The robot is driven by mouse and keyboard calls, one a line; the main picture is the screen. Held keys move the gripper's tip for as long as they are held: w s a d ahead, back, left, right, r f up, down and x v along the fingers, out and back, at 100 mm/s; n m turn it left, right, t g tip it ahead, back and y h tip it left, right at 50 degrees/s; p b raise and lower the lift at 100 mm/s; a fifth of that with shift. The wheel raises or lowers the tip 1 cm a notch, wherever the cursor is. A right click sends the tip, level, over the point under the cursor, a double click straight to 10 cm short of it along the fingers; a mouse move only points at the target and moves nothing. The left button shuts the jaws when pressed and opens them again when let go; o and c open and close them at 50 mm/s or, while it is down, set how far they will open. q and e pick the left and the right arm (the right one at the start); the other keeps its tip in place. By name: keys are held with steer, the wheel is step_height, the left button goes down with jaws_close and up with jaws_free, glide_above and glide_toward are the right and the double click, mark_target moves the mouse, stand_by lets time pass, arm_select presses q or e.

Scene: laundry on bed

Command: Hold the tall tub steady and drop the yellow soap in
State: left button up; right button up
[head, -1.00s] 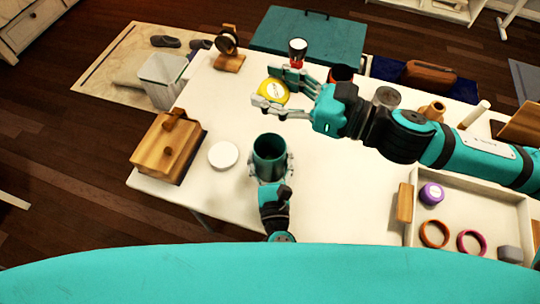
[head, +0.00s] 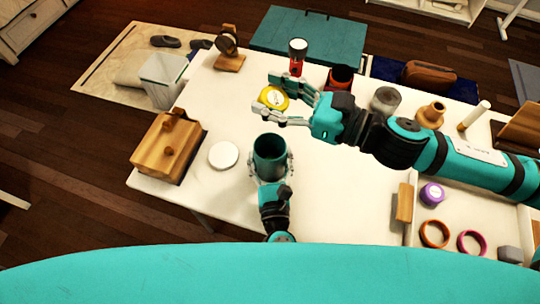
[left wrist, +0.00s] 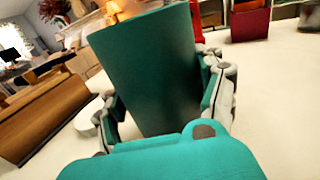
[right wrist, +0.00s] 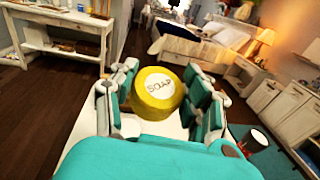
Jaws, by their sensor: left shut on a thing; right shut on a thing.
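The tall tub (head: 270,157) is a dark teal open cylinder standing upright on the white table. My left gripper (head: 270,172) is shut around it, with a finger on each side; the tub also fills the left wrist view (left wrist: 150,70). The yellow soap (head: 274,98) is a round piece with a white label, reading SOAP in the right wrist view (right wrist: 157,93). My right gripper (head: 268,95) is shut on it and holds it above the table, beyond the tub in the head view. The tub's inside bottom is too dark to make out.
A white round lid (head: 223,155) lies left of the tub, beside a wooden box (head: 168,147). A white tray (head: 465,190) with several small things is at right.

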steer(key=shift+f, duration=5.6)
steer(key=o, duration=1.2)
steer(key=shift+o, duration=0.2)
steer(key=shift+s+d, duration=0.1)
steer(key=v, duration=1.1)
steer(key=shift+s+d, duration=0.2)
steer(key=shift+d, duration=0.2)
